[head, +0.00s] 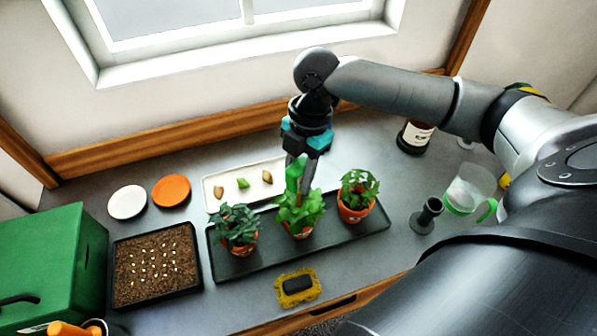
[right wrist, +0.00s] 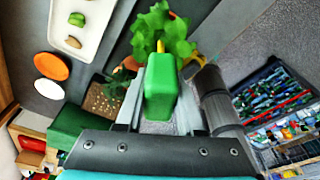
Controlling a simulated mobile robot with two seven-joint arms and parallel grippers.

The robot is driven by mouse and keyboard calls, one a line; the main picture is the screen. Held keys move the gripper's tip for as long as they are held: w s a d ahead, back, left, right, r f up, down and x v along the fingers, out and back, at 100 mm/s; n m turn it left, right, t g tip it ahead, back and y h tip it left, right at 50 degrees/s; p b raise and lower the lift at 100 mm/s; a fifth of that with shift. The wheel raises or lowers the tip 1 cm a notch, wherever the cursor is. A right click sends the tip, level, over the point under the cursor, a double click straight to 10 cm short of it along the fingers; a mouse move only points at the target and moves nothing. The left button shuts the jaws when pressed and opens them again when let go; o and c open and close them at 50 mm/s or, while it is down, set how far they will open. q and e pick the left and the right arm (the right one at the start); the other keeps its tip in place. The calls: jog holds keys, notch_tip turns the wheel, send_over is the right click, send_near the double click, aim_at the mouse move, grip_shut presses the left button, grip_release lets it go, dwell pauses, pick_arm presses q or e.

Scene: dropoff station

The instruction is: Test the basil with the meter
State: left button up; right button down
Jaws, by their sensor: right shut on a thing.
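My right gripper (head: 304,170) points down over the middle of the dark plant tray (head: 330,239), shut on a green meter (head: 293,172). The meter (right wrist: 160,90) also shows between the fingers in the right wrist view, with a yellow tip at its far end. Just below it is the bright-leaved middle plant (head: 299,213), which looks like the basil, in an orange pot. Its leaves also show in the right wrist view (right wrist: 165,30). Whether the meter's probe is in the soil is hidden by leaves. My left gripper is not in view.
A dark-leaved plant (head: 235,227) stands left and another potted plant (head: 358,192) right on the same tray. A white dish (head: 262,173) lies behind.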

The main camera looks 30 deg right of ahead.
aim_at(298, 208)
jog(key=shift+f, duration=0.75)
dwell(0.7)
jog(key=shift+f, duration=0.4)
jog(key=shift+f, duration=0.35)
jog(key=shift+f, duration=0.3)
jog(key=shift+f, duration=0.75)
dwell(0.9)
jog(key=shift+f, duration=0.4)
jog(key=shift+f, duration=0.3)
dwell(0.3)
jog(key=shift+f, duration=0.35)
